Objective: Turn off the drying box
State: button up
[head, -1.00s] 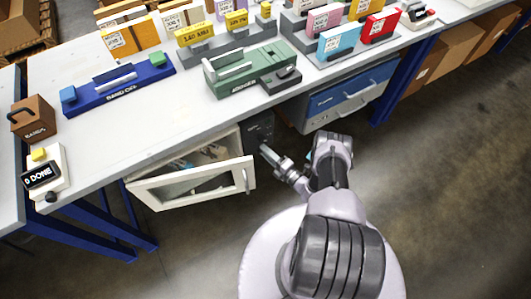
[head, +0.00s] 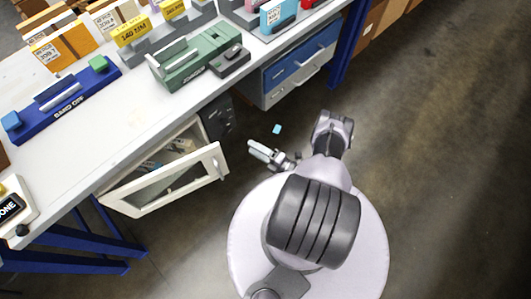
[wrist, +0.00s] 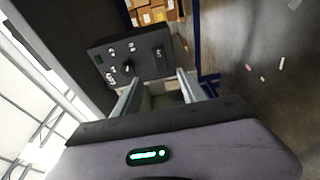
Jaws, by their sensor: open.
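The drying box hangs under the bench, its white-framed glass door (head: 165,182) swung open. Some items show dimly inside. Its dark control panel (head: 216,118) is on the box's right side. In the wrist view the panel (wrist: 145,52) faces me, with a round knob (wrist: 128,68), several small switches or labels and another control at its right. The knob's setting is too small to read. My gripper (head: 256,150) is open and empty, to the right of the panel and apart from it. In the wrist view its fingers (wrist: 158,77) point toward the panel's lower edge.
The open door's handle edge (head: 218,162) juts out left of my gripper. A blue-and-grey drawer unit (head: 300,68) hangs under the bench (head: 120,125) further right. A small cyan piece (head: 277,129) lies on the floor.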

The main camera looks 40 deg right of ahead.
jog(key=v, duration=0.6)
jog(key=w+r+n+g+y, duration=0.4)
jog(key=r+n, duration=0.3)
jog(key=r, duration=0.2)
jog(key=w+r+n+g+y, duration=0.3)
jog(key=w+r+n+g, duration=0.15)
jog(key=r+n, duration=0.4)
jog(key=w+a+r+n+g, duration=0.1)
jog(key=a+r+n+g, duration=0.25)
jog(key=r, duration=0.35)
jog(key=w+a+r+n+g, duration=0.1)
jog(key=a+r+n+g, duration=0.15)
jog(key=r+n, duration=0.35)
jog(key=s+a+r+n+g+h, duration=0.2)
jog(key=s+a+r+n+h, duration=0.15)
jog(key=a+r+n, duration=0.6)
jog(key=s+a+r+n+t+h, duration=0.2)
jog(key=s+a+r+n+h, duration=0.1)
jog(key=s+r+n, duration=0.3)
jog(key=s+a+r+n+t+h, duration=0.3)
jog(key=s+a+r+n, duration=0.1)
jog(key=s+r+n, duration=0.2)
jog(key=shift+v, duration=1.05)
